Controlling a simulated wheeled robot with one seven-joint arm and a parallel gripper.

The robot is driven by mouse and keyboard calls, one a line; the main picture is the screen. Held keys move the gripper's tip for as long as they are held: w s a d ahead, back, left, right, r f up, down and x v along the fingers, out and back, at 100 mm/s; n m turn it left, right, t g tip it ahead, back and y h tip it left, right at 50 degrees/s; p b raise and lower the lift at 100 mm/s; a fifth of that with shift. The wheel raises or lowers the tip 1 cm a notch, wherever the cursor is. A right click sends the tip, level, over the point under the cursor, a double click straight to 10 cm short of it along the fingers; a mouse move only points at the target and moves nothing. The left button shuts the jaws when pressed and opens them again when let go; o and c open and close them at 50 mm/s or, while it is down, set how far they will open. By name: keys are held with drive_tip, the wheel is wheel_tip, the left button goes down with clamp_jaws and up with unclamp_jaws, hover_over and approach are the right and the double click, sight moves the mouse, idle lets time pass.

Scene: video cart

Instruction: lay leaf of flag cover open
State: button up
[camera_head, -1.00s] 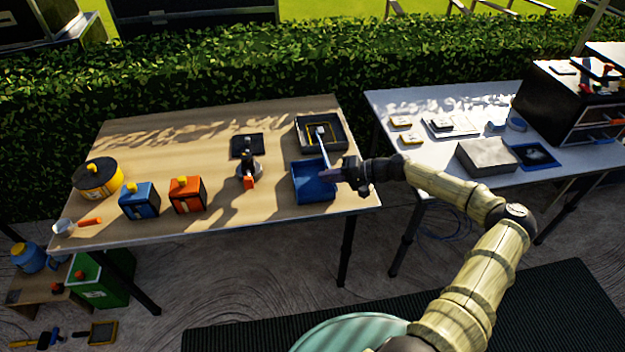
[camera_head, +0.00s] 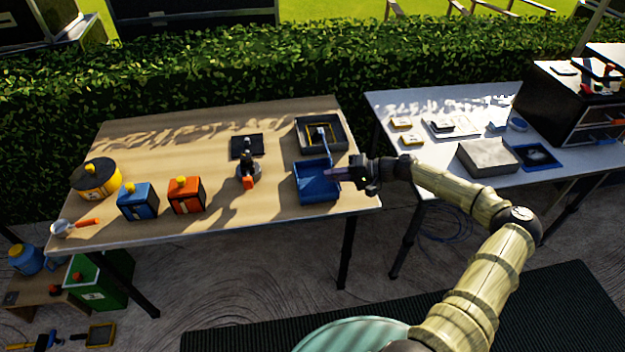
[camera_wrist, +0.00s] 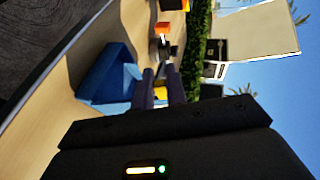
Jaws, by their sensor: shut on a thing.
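I cannot pick out the flag cover or its leaf with certainty.
On the wooden table (camera_head: 225,222) stand orange (camera_head: 187,197) and blue canisters (camera_head: 137,203), a yellow-black pot (camera_head: 97,180) and a dark tool (camera_head: 247,170). A white table (camera_head: 440,170) with a grey box (camera_head: 487,160) stands to the right. A hedge lies behind.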

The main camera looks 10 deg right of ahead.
drive_tip(key=shift+d, duration=0.45)
drive_tip(key=shift+d+r+b, duration=0.1)
drive_tip(key=shift+d+b, duration=0.35)
drive_tip(key=shift+d, duration=0.35)
drive_tip(key=o, duration=0.7)
drive_tip(key=shift+s+d+r+p, duration=0.1)
drive_tip(key=shift+s+d+p, duration=0.2)
drive_tip(key=shift+s, duration=0.5)
drive_tip(key=shift+s+d+r+p, duration=0.15)
drive_tip(key=shift+s+d, duration=0.1)
drive_tip(key=shift+s, duration=0.5)
drive_tip(key=shift+s+d+r+p, duration=0.1)
drive_tip(key=shift+s+d+p, duration=0.2)
drive_tip(key=shift+s, duration=0.5)
